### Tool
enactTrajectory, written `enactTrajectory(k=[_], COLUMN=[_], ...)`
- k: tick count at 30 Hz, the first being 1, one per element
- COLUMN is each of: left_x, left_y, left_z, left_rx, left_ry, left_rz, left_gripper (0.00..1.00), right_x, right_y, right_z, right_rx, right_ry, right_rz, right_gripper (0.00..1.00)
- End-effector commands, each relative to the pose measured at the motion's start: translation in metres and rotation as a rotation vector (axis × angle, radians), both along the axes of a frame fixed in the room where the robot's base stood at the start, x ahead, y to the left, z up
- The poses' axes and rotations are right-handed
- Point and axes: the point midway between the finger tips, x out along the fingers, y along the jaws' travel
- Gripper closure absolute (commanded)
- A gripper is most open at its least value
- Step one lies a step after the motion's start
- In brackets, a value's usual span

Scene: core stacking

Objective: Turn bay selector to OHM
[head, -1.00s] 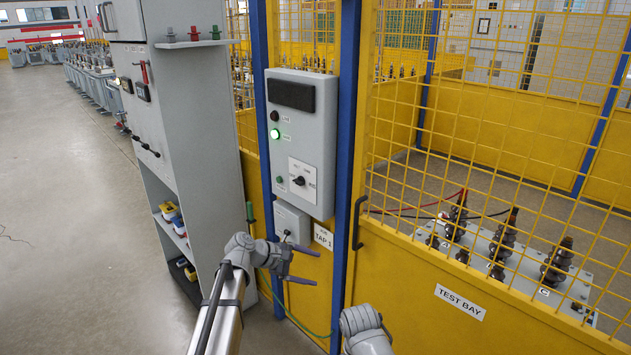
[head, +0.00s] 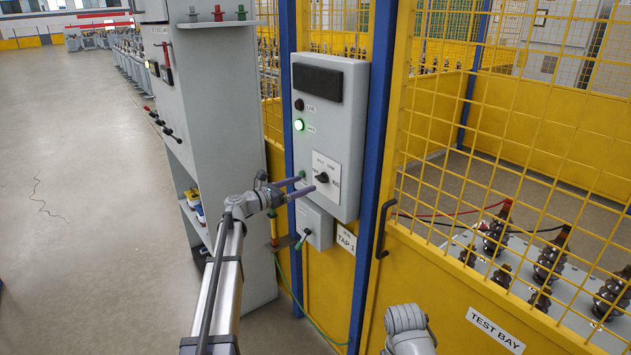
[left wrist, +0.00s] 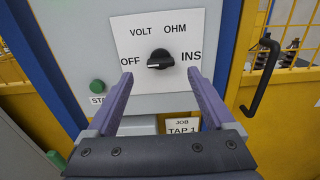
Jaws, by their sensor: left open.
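The bay selector is a black knob (head: 322,177) on a white plate (head: 330,163) low on the grey control box. In the left wrist view the knob (left wrist: 160,60) has OFF at left, VOLT and OHM above and INS at right. My left gripper (head: 308,183) is open and empty, just short of the plate. In the left wrist view its fingers (left wrist: 160,75) stand either side of the knob, apparently not touching it. Of my right arm only a link shows.
The grey box (head: 347,110) carries a lit green lamp (head: 299,125) and a dark display (head: 317,83). A green button (left wrist: 97,86) is left of the plate. A smaller box (head: 313,224) hangs below. A blue post and door handle (head: 383,228) stand right, a grey cabinet (head: 230,130) left.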

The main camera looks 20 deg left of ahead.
Motion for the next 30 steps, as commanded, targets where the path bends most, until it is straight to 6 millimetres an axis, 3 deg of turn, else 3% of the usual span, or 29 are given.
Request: enactTrajectory(k=[9,20,30], left_x=[0.039,0.045,0.045], left_y=[-0.030,-0.035,-0.035], left_z=[0.000,0.000,0.000], left_rx=[0.001,0.002,0.002], left_ry=[0.000,0.000,0.000], left_rz=[-0.002,0.000,0.000], left_gripper=[0.12,0.14,0.52], right_x=[0.000,0.000,0.000], right_y=[0.000,0.000,0.000], right_z=[0.000,0.000,0.000], right_rx=[0.000,0.000,0.000], right_ry=[0.000,0.000,0.000], right_rz=[0.000,0.000,0.000], right_gripper=[0.55,0.55,0.55])
